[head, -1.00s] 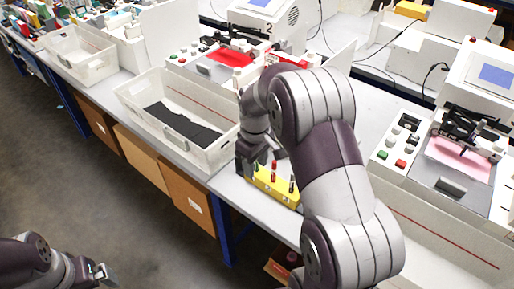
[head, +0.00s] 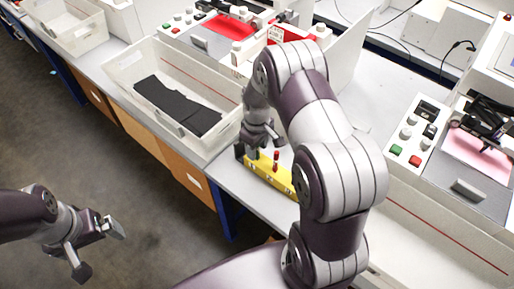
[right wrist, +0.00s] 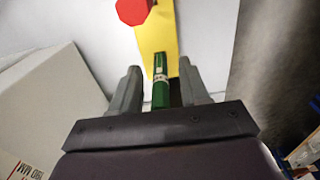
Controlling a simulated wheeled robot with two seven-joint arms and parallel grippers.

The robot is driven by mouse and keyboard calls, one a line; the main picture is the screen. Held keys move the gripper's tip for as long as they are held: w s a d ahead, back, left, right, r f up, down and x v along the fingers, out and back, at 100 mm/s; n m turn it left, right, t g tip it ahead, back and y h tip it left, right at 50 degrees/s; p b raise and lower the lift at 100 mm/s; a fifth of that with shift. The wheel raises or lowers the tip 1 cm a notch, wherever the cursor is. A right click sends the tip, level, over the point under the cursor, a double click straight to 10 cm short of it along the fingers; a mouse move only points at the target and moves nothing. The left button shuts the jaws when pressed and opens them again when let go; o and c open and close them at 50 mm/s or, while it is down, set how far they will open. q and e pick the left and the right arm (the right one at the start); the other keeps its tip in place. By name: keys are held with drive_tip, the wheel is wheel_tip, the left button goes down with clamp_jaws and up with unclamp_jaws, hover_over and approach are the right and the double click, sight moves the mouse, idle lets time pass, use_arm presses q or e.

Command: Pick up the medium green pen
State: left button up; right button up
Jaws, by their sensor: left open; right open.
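The yellow pen rack (head: 272,174) stands at the front edge of the table, partly hidden by my right arm. My right gripper (head: 258,147) is at the rack's left end. In the right wrist view a green pen (right wrist: 160,90) with a pale band lies between the two open fingers (right wrist: 159,78), with gaps at its sides. The pen is at the end of the yellow rack, also seen there (right wrist: 157,35). A red pen (head: 276,159) stands farther along the rack. My left gripper (head: 99,249) is open and empty, over the floor at lower left.
A white bin (head: 152,58) holding dark sheets (head: 178,104) stands left of the rack. A plotter with a red sheet (head: 222,37) is behind it. Another plotter with a pink sheet (head: 470,147) is at right.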

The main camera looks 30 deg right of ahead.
drive_tip(key=shift+f, duration=0.8)
clamp_jaws()
